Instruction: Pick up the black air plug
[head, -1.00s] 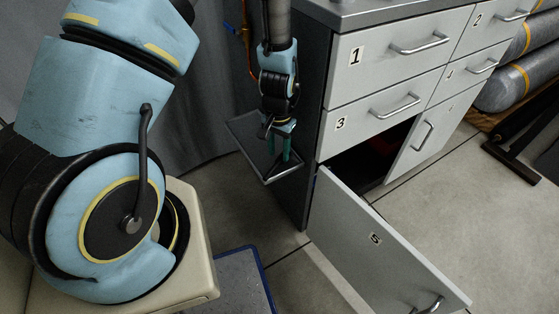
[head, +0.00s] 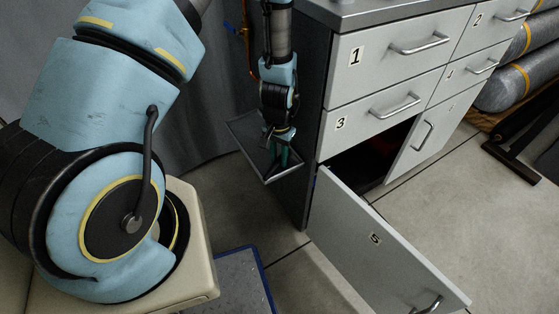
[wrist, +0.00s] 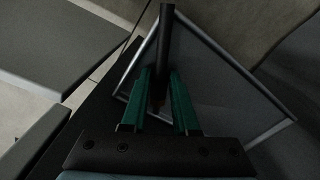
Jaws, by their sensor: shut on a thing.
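The black air plug (wrist: 166,38) shows in the wrist view as a dark, slim cylinder standing out past the green fingertips. My gripper (wrist: 160,82) is shut on its near part, one finger on each side. In the head view my gripper (head: 277,156) points down at the small grey tray on the cabinet's side. The plug is too dark and small to make out there. The tray (wrist: 220,85) lies behind the plug in the wrist view. I cannot tell whether the plug still touches the tray.
The tray (head: 247,137) has a raised metal rim and sits against the dark side of a grey cabinet (head: 345,85) with numbered drawers. Door 5 (head: 385,245) hangs open in front, to the right of my gripper. Gas cylinders (head: 520,85) lie at the far right.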

